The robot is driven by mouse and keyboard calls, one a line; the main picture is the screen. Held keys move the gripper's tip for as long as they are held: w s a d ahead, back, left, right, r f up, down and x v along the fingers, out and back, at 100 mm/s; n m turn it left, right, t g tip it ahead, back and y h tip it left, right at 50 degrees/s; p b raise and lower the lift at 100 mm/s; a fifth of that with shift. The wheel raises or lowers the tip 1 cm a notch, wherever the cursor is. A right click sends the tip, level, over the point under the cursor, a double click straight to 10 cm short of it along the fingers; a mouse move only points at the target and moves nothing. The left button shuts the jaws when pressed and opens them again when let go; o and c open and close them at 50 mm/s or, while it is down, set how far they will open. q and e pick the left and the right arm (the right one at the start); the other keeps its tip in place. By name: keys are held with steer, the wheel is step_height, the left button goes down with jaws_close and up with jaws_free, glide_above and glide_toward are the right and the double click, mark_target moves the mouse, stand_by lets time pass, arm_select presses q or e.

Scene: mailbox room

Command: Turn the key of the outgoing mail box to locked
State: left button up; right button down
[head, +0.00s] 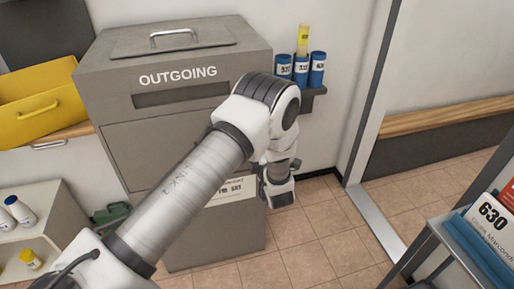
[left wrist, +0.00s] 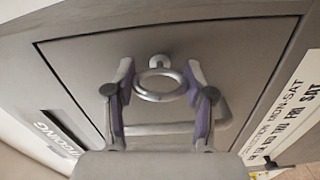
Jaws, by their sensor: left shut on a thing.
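The outgoing mail box (head: 120,85) is a grey metal cabinet with OUTGOING lettering, a dark slot and a lid handle. Its front door panel (left wrist: 75,75) fills much of the left wrist view. A ring-shaped metal key (left wrist: 160,97) sticks out from a small round lock (left wrist: 159,60) on that panel. My left gripper (left wrist: 158,80) is shut on the key, with a purple-padded finger on each side of the ring. In the head view my left arm crosses the box front and hides the key. I cannot tell whether the lock is turned. My right gripper is not in view.
A yellow bin (head: 38,105) stands left of the box. Blue cylinders (head: 318,70) sit on a small wall shelf at its right. A white schedule label (left wrist: 285,110) is on the box front. Tiled floor (head: 310,235) is open between.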

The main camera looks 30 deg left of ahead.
arm_select(q)
steer(key=shift+n+b, duration=0.35)
steer(key=shift+n, duration=0.45)
steer(key=o, duration=1.2)
steer(key=shift+c, duration=0.2)
steer(key=v, duration=1.2)
